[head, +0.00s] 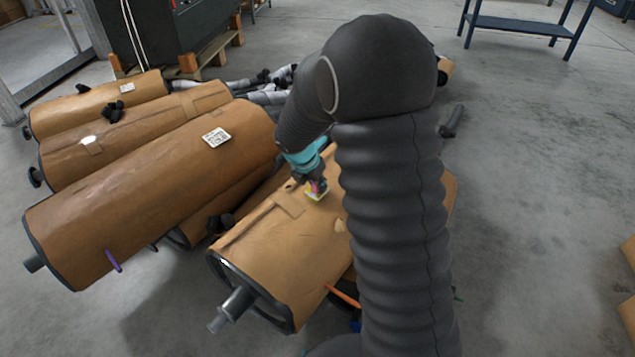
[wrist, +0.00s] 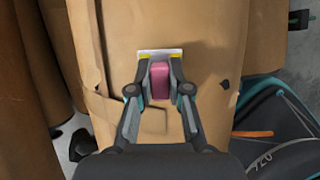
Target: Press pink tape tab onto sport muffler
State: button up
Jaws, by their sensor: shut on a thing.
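My gripper (head: 318,187) is over the top of a brown paper-wrapped muffler (head: 272,258) at the front middle. In the wrist view, my gripper (wrist: 160,82) is shut on the pink tape tab (wrist: 160,79), which shows between its fingertips. A flat yellow and white piece (wrist: 160,53) shows just beyond the fingertips, against the brown wrap; I cannot tell if it is part of the tab or a label on the wrap. Whether the tab touches the wrap is hidden by the fingers. No name shows on this muffler, so I cannot tell if it is the sport one.
Several other wrapped mufflers (head: 150,195) lie to the left, one with a white printed label (head: 216,138). An orange stick (head: 343,296) pokes out beside the front muffler. A dark bag (wrist: 285,130) lies right of it.

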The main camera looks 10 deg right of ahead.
jog(key=shift+r+p, duration=2.1)
jog(key=shift+r, duration=0.2)
